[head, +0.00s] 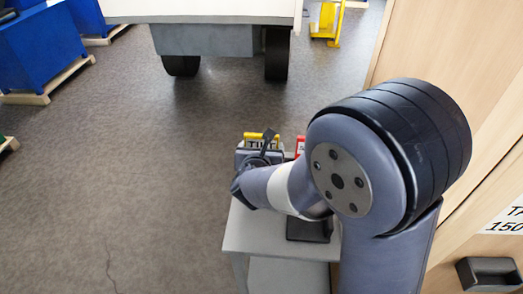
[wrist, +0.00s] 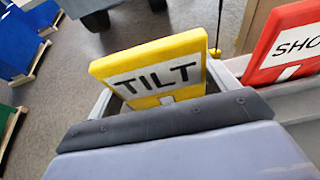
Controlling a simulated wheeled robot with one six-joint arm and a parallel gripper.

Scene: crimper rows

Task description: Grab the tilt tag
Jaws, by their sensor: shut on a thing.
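The tilt tag (wrist: 160,68) is a yellow plate with a white label reading TILT in black. It stands slightly tilted in the wrist view, its lower part hidden behind my gripper (wrist: 165,120). In the head view the tag's yellow top (head: 262,136) shows just beyond my gripper (head: 260,157), partly covered by it. My gripper is shut on the tag at its lower part; the fingertips themselves are mostly hidden.
A red tag (wrist: 288,42), its label cut off after SHO, stands close on the right in a grey holder (wrist: 285,95). A grey stand (head: 275,242) is below my arm. A wooden cabinet (head: 420,40) borders the right. Open floor (head: 120,170) lies left.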

